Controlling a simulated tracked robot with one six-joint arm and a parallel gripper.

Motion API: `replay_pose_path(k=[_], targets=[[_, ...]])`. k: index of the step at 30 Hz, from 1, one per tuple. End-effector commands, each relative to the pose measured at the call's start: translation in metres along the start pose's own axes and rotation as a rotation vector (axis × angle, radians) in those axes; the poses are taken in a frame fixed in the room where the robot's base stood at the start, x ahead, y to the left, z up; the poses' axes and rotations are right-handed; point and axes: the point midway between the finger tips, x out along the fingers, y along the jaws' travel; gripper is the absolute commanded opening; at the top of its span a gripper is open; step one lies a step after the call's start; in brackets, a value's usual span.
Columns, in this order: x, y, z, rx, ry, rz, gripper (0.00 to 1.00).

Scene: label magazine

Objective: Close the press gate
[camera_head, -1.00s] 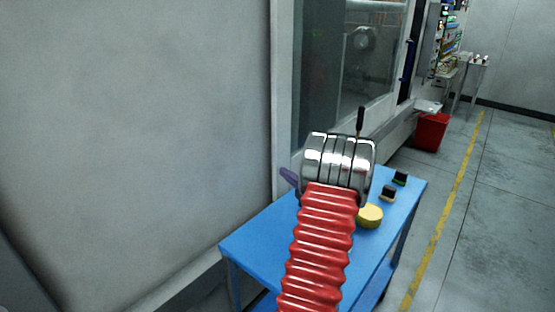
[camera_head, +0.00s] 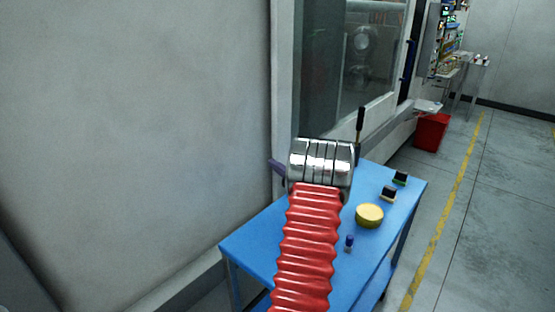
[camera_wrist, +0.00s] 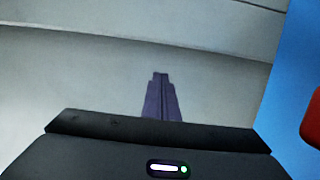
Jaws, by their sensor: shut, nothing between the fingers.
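The press gate (camera_head: 348,80) is a pale-framed door with a dark window on the machine behind the blue table, in the head view. A dark blue upright handle (camera_head: 408,58) shows at its right side, with a dark strip near it. I cannot tell how far open the gate is. My gripper (camera_head: 277,166) shows only as a purple tip left of my wrist, close to the grey machine wall and well apart from the handle. In the wrist view my purple fingers (camera_wrist: 160,78) are together and empty, against a pale grey surface.
The blue table (camera_head: 250,243) stands before the machine. It bears a yellow round thing (camera_head: 369,215), a small blue piece (camera_head: 349,242), two dark blocks (camera_head: 389,193) and an upright dark rod (camera_head: 360,125). A red bin (camera_head: 431,132) stands beyond. The floor at right is clear.

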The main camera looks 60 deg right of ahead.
Motion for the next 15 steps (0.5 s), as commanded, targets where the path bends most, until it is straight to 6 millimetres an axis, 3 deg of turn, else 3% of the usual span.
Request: replay_pose_path(k=[6,15], targets=[[0.033,-0.001,0.001,0.0,0.001,0.001,0.0],[0.038,-0.001,0.033,0.0,0.0,0.0,0.0]])
